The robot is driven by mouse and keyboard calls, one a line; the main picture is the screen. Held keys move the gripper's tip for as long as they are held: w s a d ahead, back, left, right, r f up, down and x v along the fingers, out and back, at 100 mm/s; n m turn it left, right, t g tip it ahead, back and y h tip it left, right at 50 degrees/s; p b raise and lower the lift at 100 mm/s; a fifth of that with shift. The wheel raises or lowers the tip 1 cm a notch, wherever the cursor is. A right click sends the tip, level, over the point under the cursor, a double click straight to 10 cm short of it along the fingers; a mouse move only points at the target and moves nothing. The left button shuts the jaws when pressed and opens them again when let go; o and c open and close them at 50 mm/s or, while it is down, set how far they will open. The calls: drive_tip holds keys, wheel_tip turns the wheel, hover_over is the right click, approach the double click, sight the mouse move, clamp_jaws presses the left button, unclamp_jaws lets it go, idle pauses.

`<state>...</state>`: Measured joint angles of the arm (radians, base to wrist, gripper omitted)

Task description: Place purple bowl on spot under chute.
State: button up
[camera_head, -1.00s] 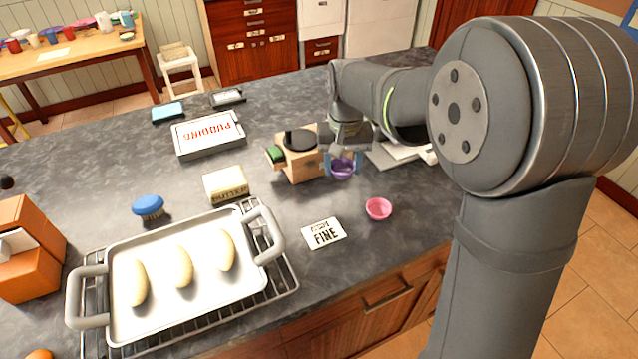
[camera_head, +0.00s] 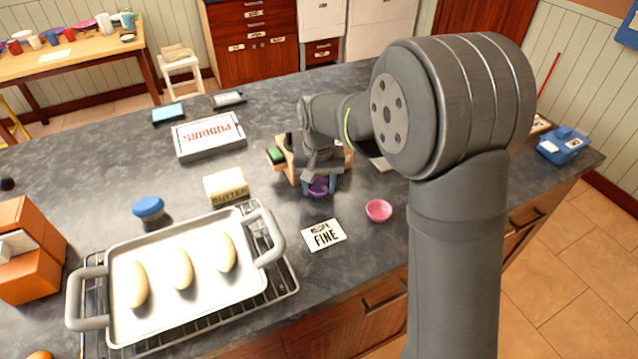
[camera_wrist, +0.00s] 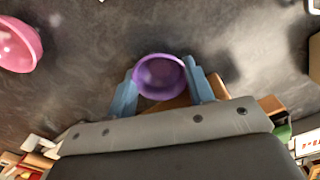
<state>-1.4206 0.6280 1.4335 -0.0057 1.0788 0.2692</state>
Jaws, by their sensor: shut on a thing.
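The purple bowl (camera_head: 319,188) is between the fingers of my gripper (camera_head: 320,186), in front of the wooden grinder-like box (camera_head: 291,163). In the wrist view the purple bowl (camera_wrist: 161,74) is upright and my gripper (camera_wrist: 162,88) has a blue finger against each side of it. My gripper is shut on it. The wooden box is mostly hidden behind my arm in the head view, and I cannot make out the chute or the spot under it. I cannot tell whether the bowl touches the counter.
A pink bowl (camera_head: 378,210) and a "FINE" card (camera_head: 323,235) lie to the front. A pudding box (camera_head: 209,153) is behind. Dark counter between them is clear.

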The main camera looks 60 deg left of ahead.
drive_tip(key=shift+f, duration=0.2)
drive_tip(key=o, duration=1)
drive_tip(key=shift+r, duration=0.1)
wheel_tip(320, 180, up, 12)
drive_tip(key=shift+r, duration=0.1)
